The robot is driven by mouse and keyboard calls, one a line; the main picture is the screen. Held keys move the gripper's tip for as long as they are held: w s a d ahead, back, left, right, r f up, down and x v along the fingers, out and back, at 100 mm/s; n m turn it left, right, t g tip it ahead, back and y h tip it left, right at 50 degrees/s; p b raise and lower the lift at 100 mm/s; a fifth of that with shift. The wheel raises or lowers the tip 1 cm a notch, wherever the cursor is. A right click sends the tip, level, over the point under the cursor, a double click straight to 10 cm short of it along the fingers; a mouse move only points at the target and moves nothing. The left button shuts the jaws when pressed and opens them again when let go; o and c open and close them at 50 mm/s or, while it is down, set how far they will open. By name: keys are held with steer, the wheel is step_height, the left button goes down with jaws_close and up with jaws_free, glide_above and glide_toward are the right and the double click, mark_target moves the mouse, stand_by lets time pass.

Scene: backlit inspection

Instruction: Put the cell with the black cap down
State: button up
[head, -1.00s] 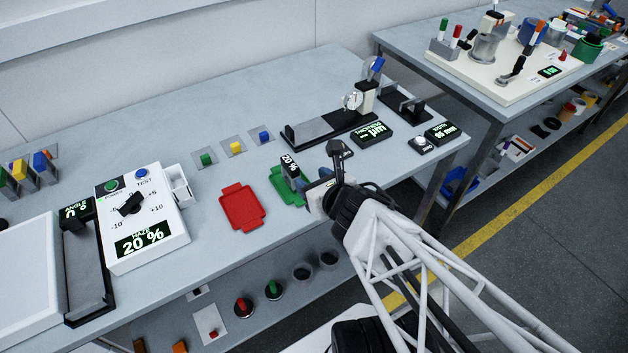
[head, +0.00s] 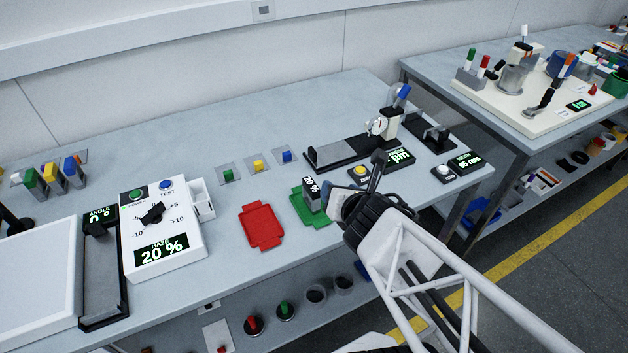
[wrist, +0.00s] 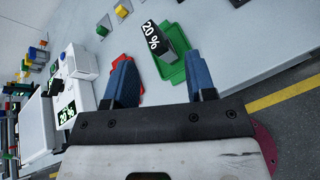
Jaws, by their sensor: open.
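The cell with the black cap (head: 313,197) stands in the green tray (head: 299,205), its cap showing "20 %" in white. In the wrist view the cell (wrist: 172,45) appears just beyond my fingertips, with the green tray (wrist: 167,71) around its foot. My gripper (wrist: 157,65) is open, with two blue fingers apart and nothing between them. In the head view my gripper (head: 341,203) is at the right of the cell and partly hides the tray's right side.
A red tray (head: 261,226) lies empty to the left. The haze meter (head: 161,232) reads 20 %. Green, yellow and blue capped cells (head: 258,166) stand behind the trays. A gauge stand (head: 345,150) is at the back right. The bench front edge is close to the trays.

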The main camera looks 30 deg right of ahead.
steer(key=s+a+r+m+g+y, duration=0.1)
steer(key=a+r+m+g, duration=0.3)
steer(key=m, duration=1.1)
steer(key=s+a+r+m+g, duration=0.4)
steer(key=r+m, duration=0.4)
steer(key=m, duration=0.7)
steer(key=shift+a+r+g+y, duration=0.2)
steer(key=shift+a+g+y, duration=0.25)
steer(key=shift+g, duration=0.55)
steer(key=shift+c, duration=0.2)
